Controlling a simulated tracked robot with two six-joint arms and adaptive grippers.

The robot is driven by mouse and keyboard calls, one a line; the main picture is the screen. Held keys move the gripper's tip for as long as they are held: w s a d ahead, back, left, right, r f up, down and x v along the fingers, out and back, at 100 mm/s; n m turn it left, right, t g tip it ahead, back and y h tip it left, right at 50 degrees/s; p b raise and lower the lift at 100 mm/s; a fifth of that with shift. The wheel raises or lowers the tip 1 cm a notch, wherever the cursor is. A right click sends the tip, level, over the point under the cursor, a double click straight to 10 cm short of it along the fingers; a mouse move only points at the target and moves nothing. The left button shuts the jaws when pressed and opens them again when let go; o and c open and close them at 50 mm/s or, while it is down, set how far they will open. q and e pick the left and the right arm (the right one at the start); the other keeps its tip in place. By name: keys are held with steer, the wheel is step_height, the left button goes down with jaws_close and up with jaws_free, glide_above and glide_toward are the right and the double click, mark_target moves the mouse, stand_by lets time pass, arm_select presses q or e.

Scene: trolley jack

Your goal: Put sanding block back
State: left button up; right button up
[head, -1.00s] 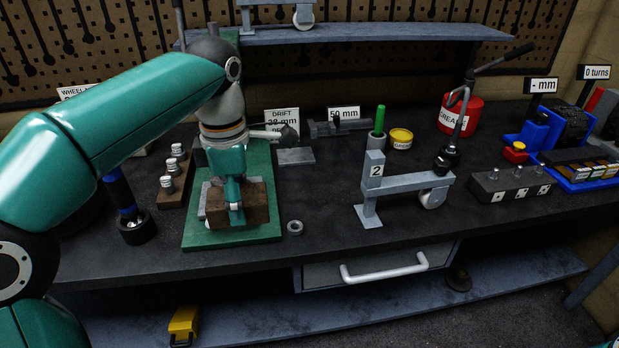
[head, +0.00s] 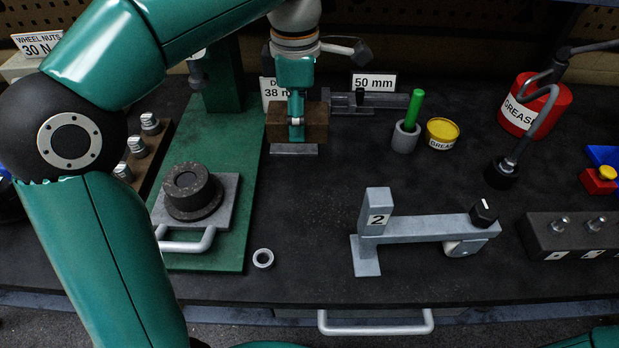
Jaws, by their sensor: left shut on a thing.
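The sanding block, a brown block (head: 316,123), is held in my left gripper (head: 296,124), which is shut on it from above. The block is at the back of the bench, in front of the drift 38 mm sign (head: 272,91), which it and the gripper partly hide. A flat grey pad (head: 294,149) shows just below the block's front edge. I cannot tell whether the block touches the pad or hangs a little above it. My right gripper is not in view.
A dark round part (head: 190,190) sits on a grey plate with a handle on the green press base (head: 225,230). A small ring (head: 263,258) lies to its right. A grey jack frame (head: 420,230), a cup with a green stick (head: 405,138) and a grease tin (head: 442,133) stand further right.

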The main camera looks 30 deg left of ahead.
arm_select(q)
steer(key=b, duration=0.1)
glide_above(300, 199)
step_height(300, 199, down, 15)
steer(key=shift+w, duration=0.1)
steer(key=shift+f, duration=2.4)
steer(key=o, duration=0.7)
steer(key=shift+f, duration=0.1)
steer(key=shift+c, duration=0.2)
steer(key=o, duration=0.5)
steer(key=shift+c, duration=0.2)
